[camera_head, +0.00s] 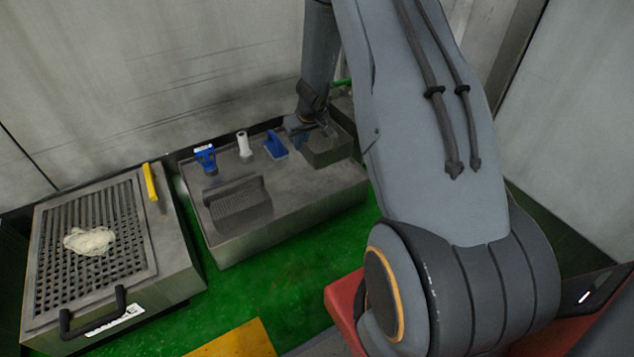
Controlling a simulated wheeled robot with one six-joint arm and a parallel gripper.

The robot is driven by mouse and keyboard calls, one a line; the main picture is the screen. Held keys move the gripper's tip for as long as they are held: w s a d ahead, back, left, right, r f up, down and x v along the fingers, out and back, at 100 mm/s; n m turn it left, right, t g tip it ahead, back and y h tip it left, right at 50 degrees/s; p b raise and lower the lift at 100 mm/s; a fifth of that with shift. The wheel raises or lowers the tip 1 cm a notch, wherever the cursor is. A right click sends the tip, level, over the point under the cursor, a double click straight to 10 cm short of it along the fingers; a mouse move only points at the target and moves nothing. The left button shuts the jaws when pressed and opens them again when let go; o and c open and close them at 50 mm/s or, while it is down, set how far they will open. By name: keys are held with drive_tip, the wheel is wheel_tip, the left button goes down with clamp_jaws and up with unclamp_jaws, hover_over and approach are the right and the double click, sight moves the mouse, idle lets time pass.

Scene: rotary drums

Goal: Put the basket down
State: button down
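A grey metal box-like basket (328,157) is at the right end of the low metal table (275,235). My gripper (322,127) is at its upper rim, and the fingers reach down over its opening. The fingertips are small and dark, so I cannot tell whether they are shut on the basket. I also cannot tell whether the basket's underside touches the table. A dark mesh tray-like piece (238,203) with a raised back sits on the left part of the same table.
A blue-labelled bottle (205,157), a white cylinder (244,145) and a blue brush-like item (275,145) stand along the table's back edge. At left, a grated metal unit (170,262) carries a whitish clump (90,241) and a yellow handle (150,182). The middle tabletop is bare.

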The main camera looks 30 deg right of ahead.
drive_tip(key=x, duration=0.1)
drive_tip(key=b+x, duration=0.1)
drive_tip(key=x, duration=0.1)
drive_tip(key=b+x, duration=0.1)
drive_tip(key=shift+d+f, duration=0.25)
drive_tip(key=shift+d, duration=0.1)
wheel_tip(320, 180, down, 9)
drive_tip(key=b, duration=0.8)
drive_tip(key=shift+f, duration=0.25)
drive_tip(key=shift+f+b, duration=0.15)
drive_tip(key=shift+b, duration=0.25)
drive_tip(key=c, duration=2)
unclamp_jaws()
